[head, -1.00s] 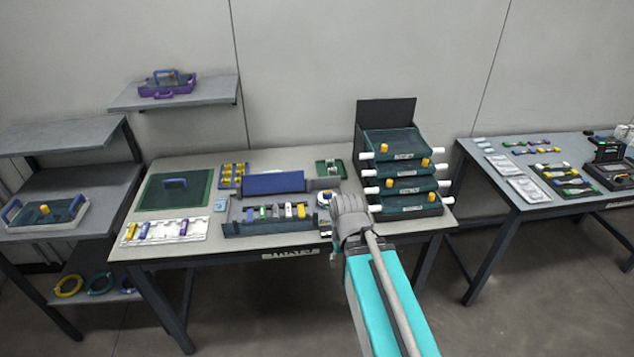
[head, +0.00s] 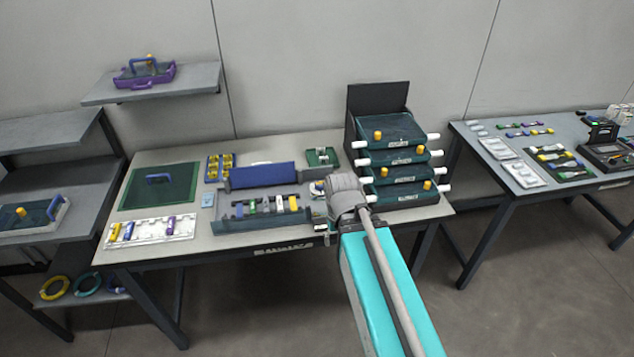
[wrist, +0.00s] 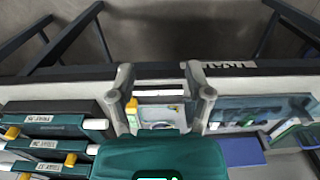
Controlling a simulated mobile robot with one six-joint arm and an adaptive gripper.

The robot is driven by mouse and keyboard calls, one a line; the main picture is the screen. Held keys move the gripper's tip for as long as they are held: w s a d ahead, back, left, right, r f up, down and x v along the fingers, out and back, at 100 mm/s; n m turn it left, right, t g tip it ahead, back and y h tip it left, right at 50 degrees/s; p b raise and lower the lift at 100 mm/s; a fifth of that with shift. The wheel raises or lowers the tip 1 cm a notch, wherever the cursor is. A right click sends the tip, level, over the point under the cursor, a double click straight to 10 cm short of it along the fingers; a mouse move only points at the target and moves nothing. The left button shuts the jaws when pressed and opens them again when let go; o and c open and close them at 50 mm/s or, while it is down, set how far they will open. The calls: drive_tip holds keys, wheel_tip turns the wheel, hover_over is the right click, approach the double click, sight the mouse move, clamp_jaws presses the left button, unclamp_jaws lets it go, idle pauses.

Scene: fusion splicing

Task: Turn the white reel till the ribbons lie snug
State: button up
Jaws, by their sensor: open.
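The white reel (head: 318,187) appears as a small pale round piece at the right end of the long grey tray on the middle table, partly hidden by my gripper. In the wrist view, a pale round part, likely the reel (wrist: 160,126), shows between my fingers, its lower side cut off by my teal gripper body. My gripper (wrist: 158,80) is open, its two grey fingers spread apart, with no grip visible. In the head view my gripper (head: 344,195) hides what is behind it. Ribbons cannot be made out at the reel.
A stack of teal trays (head: 397,186) with white side handles stands close to the right of my gripper. The grey tray (head: 265,226) with coloured pieces lies to its left. A yellow piece (wrist: 131,108) is beside my left finger in the wrist view. Another table stands at right.

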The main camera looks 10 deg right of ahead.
drive_tip(key=shift+o, duration=0.5)
drive_tip(key=shift+w+r, duration=0.1)
drive_tip(key=shift+w, duration=0.15)
wheel_tip(320, 180, up, 8)
drive_tip(key=n+p, duration=0.9)
drive_tip(key=n, duration=0.7)
hover_over(319, 183)
drive_tip(key=shift+w+r, duration=0.1)
drive_tip(key=shift+r, duration=0.05)
drive_tip(key=shift+f+b, duration=0.25)
drive_tip(key=shift+b, duration=0.2)
wheel_tip(319, 183, down, 13)
drive_tip(key=b, duration=1.3)
drive_tip(key=shift+f, duration=0.15)
